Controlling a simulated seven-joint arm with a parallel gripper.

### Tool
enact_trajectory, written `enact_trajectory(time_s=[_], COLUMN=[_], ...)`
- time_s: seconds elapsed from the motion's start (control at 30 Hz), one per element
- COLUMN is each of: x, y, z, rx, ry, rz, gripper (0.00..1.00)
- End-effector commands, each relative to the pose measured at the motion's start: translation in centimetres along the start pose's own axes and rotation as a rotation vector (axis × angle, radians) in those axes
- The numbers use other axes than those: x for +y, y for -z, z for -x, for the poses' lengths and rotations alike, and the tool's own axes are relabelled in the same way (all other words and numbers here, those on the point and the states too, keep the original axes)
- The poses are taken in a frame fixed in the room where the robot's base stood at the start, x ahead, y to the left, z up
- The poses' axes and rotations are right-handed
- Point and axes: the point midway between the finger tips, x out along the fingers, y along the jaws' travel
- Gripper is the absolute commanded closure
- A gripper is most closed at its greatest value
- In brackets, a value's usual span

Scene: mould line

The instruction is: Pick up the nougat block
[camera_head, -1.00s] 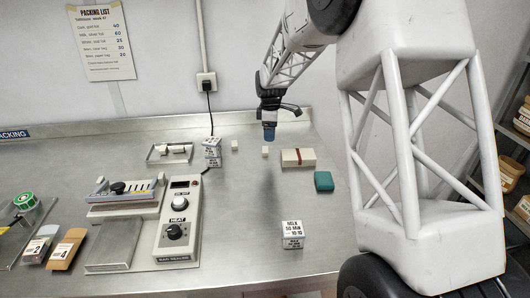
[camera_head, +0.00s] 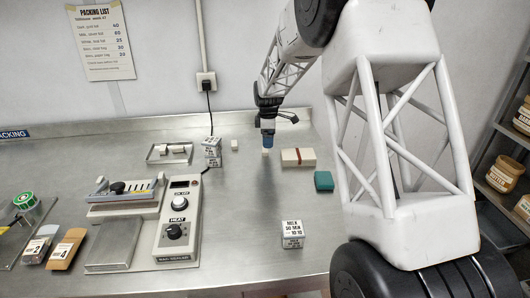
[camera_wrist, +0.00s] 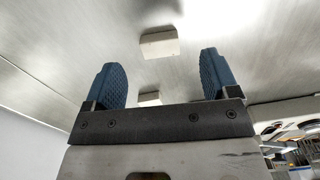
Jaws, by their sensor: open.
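Two small off-white blocks, which look like nougat, lie on the steel bench: one block (camera_head: 235,145) to the left, the other block (camera_head: 265,153) just under my gripper (camera_head: 268,141). I cannot tell from looks which is the one named. My gripper points down, with the fingertips just above the second block and partly covering it. In the wrist view, my gripper (camera_wrist: 162,75) has its blue fingers wide apart with nothing held. One pale block (camera_wrist: 160,44) shows beyond the fingertips, and another (camera_wrist: 149,98) shows between the fingers, partly hidden by the gripper's dark bar.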

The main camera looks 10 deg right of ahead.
Motion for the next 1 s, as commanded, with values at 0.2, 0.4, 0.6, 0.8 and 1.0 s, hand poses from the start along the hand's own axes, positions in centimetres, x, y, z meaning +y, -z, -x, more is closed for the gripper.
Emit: enact_trajectory(time_s=[0.2,0.4,0.6,0.8,1.0], x=[0.0,0.0,0.1,0.1,0.2], y=[0.0,0.0,-0.1,-0.1,-0.1], z=[-0.2,-0.4,-1.9,-4.2,-5.3], rx=[0.0,0.0,0.0,0.0,0.0], ry=[-0.001,0.0,0.001,0.001,-0.001], rz=[0.0,0.0,0.0,0.0,0.0], gripper=[0.19,0.19,0.19,0.19,0.19])
